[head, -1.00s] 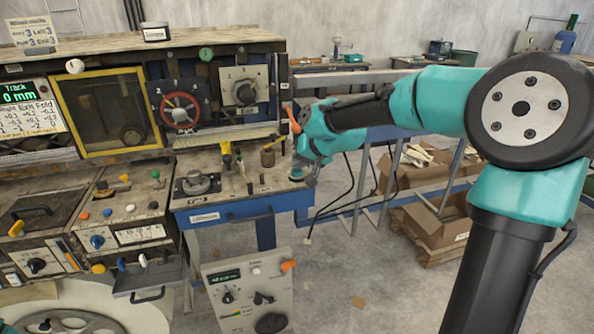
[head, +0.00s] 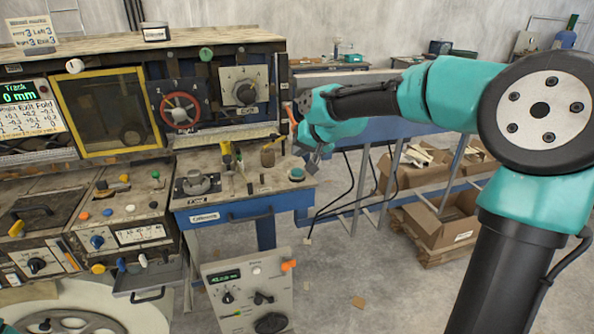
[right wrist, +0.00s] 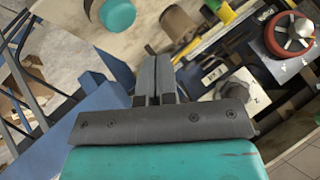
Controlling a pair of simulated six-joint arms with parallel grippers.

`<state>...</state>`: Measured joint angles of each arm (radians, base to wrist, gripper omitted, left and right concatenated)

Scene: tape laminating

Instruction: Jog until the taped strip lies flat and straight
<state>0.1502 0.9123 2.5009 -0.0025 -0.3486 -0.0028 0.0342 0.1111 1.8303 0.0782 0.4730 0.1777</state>
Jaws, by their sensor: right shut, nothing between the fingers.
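My right gripper (head: 312,164) is shut and empty. It hangs in the air just right of the bench corner, near the round teal button (head: 296,174). In the right wrist view the closed fingers (right wrist: 157,75) point up toward the bench, with the teal button (right wrist: 117,14) to their upper left, apart from them. The Track display (head: 20,96) reads 0 mm above a small table of numbers. The yellow-framed window (head: 108,110) is dark, and I cannot make out the taped strip. The left gripper is not in view.
A red handwheel (head: 180,109) and a dial panel labelled Exit (head: 244,92) sit on the machine front. The bench top holds a grey knob (head: 197,182) and a brown cylinder (head: 268,157). Cardboard boxes (head: 440,215) lie under the blue frame at right.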

